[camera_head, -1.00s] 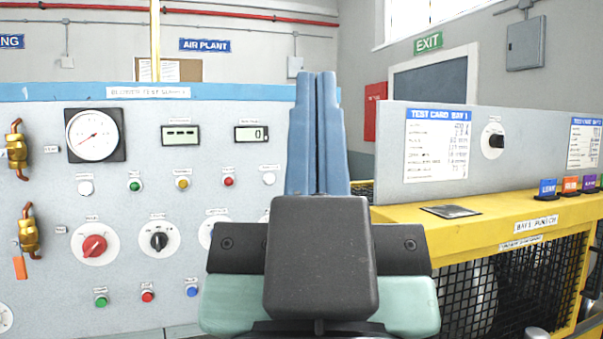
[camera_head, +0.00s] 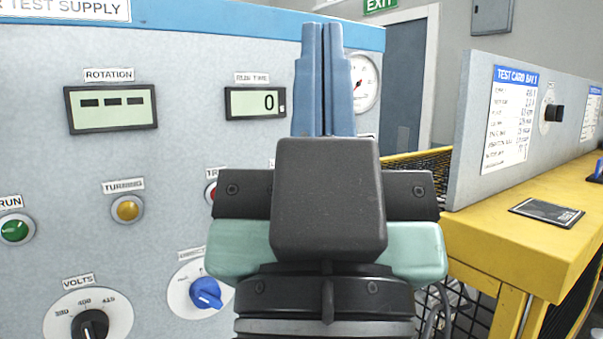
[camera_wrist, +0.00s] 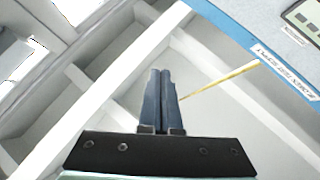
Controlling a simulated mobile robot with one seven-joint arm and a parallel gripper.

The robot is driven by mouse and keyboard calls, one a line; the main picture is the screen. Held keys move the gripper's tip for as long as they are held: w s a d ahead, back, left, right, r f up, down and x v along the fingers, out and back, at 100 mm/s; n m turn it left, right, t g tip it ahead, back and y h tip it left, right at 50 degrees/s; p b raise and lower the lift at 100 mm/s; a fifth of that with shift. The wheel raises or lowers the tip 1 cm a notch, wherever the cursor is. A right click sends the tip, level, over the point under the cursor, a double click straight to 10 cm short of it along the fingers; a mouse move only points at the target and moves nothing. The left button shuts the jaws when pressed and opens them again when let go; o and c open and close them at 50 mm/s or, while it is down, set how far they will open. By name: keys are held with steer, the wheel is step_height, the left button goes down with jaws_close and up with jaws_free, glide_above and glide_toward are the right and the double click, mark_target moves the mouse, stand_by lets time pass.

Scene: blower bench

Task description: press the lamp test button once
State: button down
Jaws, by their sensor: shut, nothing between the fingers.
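The lamp test button does not show in the head view; my gripper covers the place right of the red lamp (camera_head: 211,194), where only the start of a label beginning with L shows. My gripper (camera_head: 322,28) points upward in front of the grey test panel (camera_head: 190,60), its two blue fingers closed together and empty. In the wrist view my gripper (camera_wrist: 159,74) is also shut, with the ceiling behind it. I cannot tell the gap between fingers and panel. No button shows in the wrist view.
The panel carries a rotation display (camera_head: 111,106), a run time display (camera_head: 255,103), a green RUN lamp (camera_head: 15,229), an amber TURNING lamp (camera_head: 127,209), a black volts knob (camera_head: 90,325) and a blue knob (camera_head: 206,293). A yellow bench (camera_head: 490,225) stands close at right.

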steer(key=w+d+f+m+g+h+p, duration=0.2)
steer(key=w+f+m+g+p, duration=0.3)
steer(key=w+p, duration=0.5)
step_height(320, 180, down, 9)
steer(key=m+g+h+p, duration=0.1)
steer(key=m+p, duration=0.3)
steer(key=p, duration=0.4)
steer(key=shift+s+d+g+p, duration=0.4)
steer(key=shift+s+d+g, duration=0.05)
steer(key=shift+g, duration=0.45)
steer(key=w+a+b, duration=0.3)
steer(key=w+a, duration=0.2)
steer(key=w, duration=0.2)
steer(key=shift+a, duration=0.1)
